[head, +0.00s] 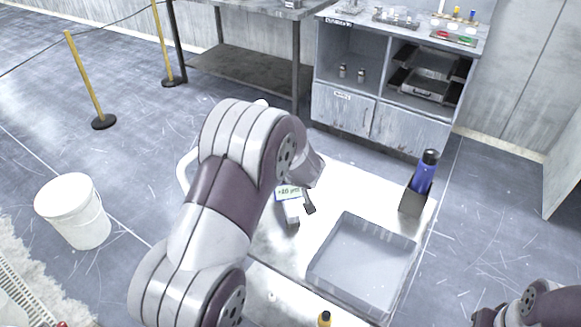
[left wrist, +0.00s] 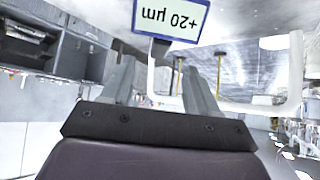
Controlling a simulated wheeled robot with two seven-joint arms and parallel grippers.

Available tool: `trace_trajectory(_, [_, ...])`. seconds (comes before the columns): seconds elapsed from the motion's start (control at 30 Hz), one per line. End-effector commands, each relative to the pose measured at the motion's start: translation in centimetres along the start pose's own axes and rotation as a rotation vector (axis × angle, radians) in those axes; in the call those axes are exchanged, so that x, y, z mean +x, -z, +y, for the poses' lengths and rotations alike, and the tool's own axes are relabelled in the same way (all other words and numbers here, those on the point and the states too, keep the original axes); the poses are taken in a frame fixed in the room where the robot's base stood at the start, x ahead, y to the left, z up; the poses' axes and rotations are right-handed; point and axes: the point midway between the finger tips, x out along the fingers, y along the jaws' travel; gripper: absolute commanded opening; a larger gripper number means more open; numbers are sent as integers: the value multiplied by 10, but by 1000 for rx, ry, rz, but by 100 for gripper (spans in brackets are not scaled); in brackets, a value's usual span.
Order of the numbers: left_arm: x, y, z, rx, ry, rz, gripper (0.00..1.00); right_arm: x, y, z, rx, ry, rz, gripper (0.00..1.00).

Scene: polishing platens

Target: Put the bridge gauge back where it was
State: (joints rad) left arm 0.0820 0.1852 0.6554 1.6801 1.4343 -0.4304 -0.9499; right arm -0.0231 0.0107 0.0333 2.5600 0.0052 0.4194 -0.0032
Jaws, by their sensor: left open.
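A small display panel with a blue border reading "+20 µm" (head: 289,192), which looks like part of the bridge gauge, shows over the white cart top (head: 340,185). A pale block (head: 291,213) sits just below it. The panel also shows upside down in the left wrist view (left wrist: 172,16), beyond my fingertips. My left gripper (left wrist: 158,62) is open, its two grey fingers apart, and I see nothing clamped between them. In the head view my left arm hides most of this gripper and part of the gauge. My right gripper is out of view.
A grey open tray (head: 318,276) is at the cart's front right. A blue bottle (head: 423,174) stands in a dark holder at the right edge. A yellow-topped bottle (head: 325,319) is at the bottom. A white bucket (head: 75,212) stands left; a cabinet (head: 340,108) stands behind.

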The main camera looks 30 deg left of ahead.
Motion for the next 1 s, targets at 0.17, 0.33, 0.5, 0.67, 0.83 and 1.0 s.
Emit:
trace_trajectory(0.17, [-35,2,0,0,-1,0,59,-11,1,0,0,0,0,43])
trace_trajectory(0.33, [-58,-5,17,51,-111,-15,59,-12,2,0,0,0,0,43])
trace_trajectory(0.5, [-130,-77,40,313,-418,-263,59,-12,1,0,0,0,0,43])
trace_trajectory(0.67, [-182,-151,-17,569,-397,-549,59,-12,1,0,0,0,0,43])
trace_trajectory(0.83, [-197,-170,-52,667,-324,-641,59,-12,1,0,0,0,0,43])
trace_trajectory(1.0, [-196,-170,-52,667,-323,-642,59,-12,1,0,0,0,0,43])
